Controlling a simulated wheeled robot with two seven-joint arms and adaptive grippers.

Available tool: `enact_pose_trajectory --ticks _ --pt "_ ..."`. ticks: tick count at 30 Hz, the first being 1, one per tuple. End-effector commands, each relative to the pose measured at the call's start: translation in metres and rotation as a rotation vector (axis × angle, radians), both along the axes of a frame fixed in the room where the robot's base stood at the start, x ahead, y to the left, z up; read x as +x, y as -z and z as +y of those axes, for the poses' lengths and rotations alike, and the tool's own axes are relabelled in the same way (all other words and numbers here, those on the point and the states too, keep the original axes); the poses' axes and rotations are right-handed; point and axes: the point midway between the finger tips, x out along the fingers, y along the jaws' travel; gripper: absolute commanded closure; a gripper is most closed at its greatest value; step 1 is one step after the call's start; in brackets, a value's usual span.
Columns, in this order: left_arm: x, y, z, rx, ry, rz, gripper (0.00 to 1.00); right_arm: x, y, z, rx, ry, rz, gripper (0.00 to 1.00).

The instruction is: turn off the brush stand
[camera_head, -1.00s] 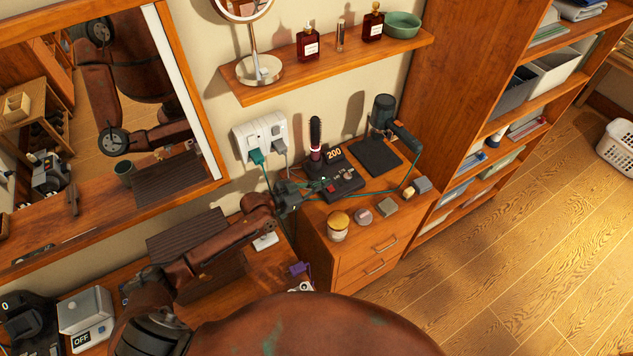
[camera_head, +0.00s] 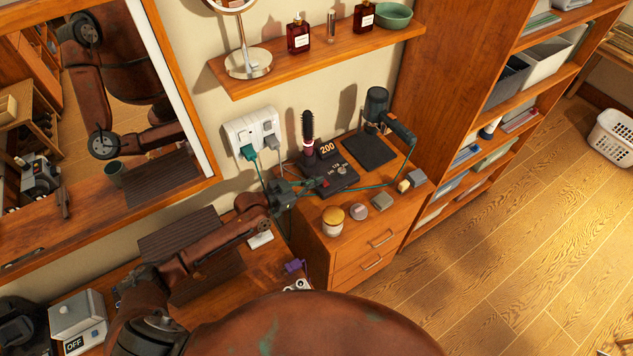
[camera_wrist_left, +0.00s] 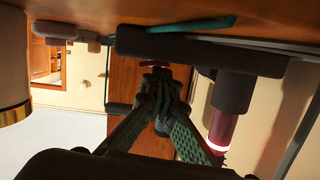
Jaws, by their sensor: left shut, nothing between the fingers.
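The brush stand (camera_head: 338,178) is a black unit on the wooden cabinet, with a lit "200" display. A round brush (camera_head: 308,135) stands upright in it. A red switch (camera_head: 324,183) is at its near left end. My left gripper (camera_head: 314,186) is shut and empty, its tips at the red switch. In the left wrist view, where the scene appears upside down, the gripper tips (camera_wrist_left: 160,76) are right by a dark red part (camera_wrist_left: 157,65) of the stand (camera_wrist_left: 200,46); I cannot tell if they touch. The brush handle there has a glowing ring (camera_wrist_left: 217,146). My right gripper is not in view.
A hair dryer (camera_head: 378,105) on a dark pad (camera_head: 370,150) stands behind right. A lidded jar (camera_head: 333,222) and several small blocks line the cabinet's front. Green cables run from the wall outlet (camera_head: 254,132) around the gripper. A wooden shelf (camera_head: 320,60) hangs above.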

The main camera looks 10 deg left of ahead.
Motion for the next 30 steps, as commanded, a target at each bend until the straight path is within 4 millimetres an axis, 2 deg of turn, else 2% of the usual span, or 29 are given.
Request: enact_pose_trajectory --ticks 2,5,10,14,21,30 --pt "-0.002 0.003 0.001 0.005 0.000 0.010 1.00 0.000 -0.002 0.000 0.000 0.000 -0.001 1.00" --pt "-0.001 -0.008 0.002 0.005 0.000 0.008 1.00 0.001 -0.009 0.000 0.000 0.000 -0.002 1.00" --pt "0.001 -0.046 0.004 0.004 0.000 -0.002 1.00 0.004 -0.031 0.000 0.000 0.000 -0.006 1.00" --pt "-0.020 -0.043 0.028 0.006 -0.001 0.002 1.00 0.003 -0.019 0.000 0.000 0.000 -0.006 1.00" --pt "-0.051 -0.056 0.058 0.005 0.003 0.000 1.00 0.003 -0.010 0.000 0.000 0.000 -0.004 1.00" --pt "-0.065 -0.064 0.074 0.001 0.001 -0.002 1.00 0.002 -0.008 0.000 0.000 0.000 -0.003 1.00"
